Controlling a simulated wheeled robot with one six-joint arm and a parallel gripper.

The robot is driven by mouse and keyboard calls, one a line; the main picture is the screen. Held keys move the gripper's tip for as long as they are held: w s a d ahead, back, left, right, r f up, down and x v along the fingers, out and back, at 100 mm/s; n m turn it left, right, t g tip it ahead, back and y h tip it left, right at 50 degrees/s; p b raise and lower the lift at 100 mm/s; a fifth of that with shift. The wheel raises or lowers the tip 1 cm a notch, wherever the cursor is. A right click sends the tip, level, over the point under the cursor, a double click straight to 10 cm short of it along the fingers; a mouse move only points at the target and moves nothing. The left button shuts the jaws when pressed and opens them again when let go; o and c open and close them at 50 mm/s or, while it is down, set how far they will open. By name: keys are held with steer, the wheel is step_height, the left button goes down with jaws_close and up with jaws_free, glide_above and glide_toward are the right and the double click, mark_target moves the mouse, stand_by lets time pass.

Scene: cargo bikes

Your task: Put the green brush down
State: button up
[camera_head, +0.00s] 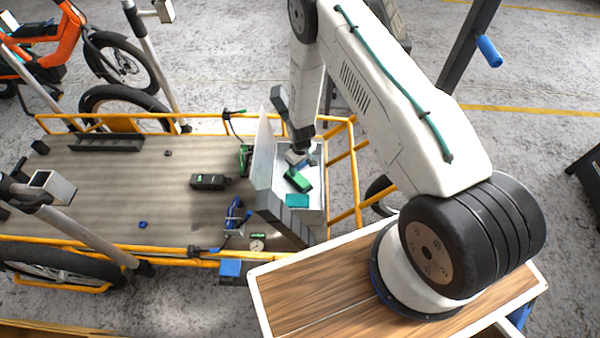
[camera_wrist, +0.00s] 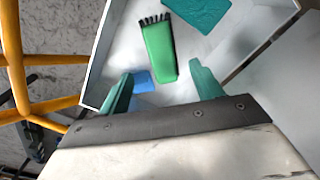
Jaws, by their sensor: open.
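The green brush (camera_wrist: 160,55) with black bristles lies inside a light grey box (camera_wrist: 108,55). In the wrist view its bristle end points away from my gripper (camera_wrist: 161,84). My gripper is open, with its two green fingertips apart on either side of the line of the brush's near end, and nothing is held between them. In the head view the green brush (camera_head: 299,180) is just below my gripper (camera_head: 300,158), inside the box. The exact gap between fingertips and brush cannot be told.
A teal flat item (camera_wrist: 198,12) and a blue item (camera_wrist: 143,82) also lie in the box. Yellow rails (camera_head: 342,170) border the cargo bed (camera_head: 110,190). A black device (camera_head: 208,182) and a blue tool (camera_head: 233,215) are on the bed, which has bare room at left.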

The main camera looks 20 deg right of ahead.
steer(key=w+r+m, duration=0.1)
steer(key=w+r, duration=0.2)
steer(key=r, duration=1.7)
steer(key=s+d+r+m, duration=0.1)
steer(key=s+r, duration=0.2)
steer(key=r, duration=0.9)
steer(key=s+r, duration=0.3)
steer(key=r, duration=0.9)
steer(key=s+d+r+m+t, duration=0.1)
steer(key=s+r, duration=1.3)
steer(key=s, duration=0.1)
steer(key=s+r+m, duration=0.1)
steer(key=s+r, duration=0.3)
steer(key=s, duration=1.1)
steer(key=shift+s+d+m, duration=0.25)
steer(key=shift+s+m, duration=0.05)
steer(key=shift+s, duration=0.1)
steer(key=shift+o, duration=0.4)
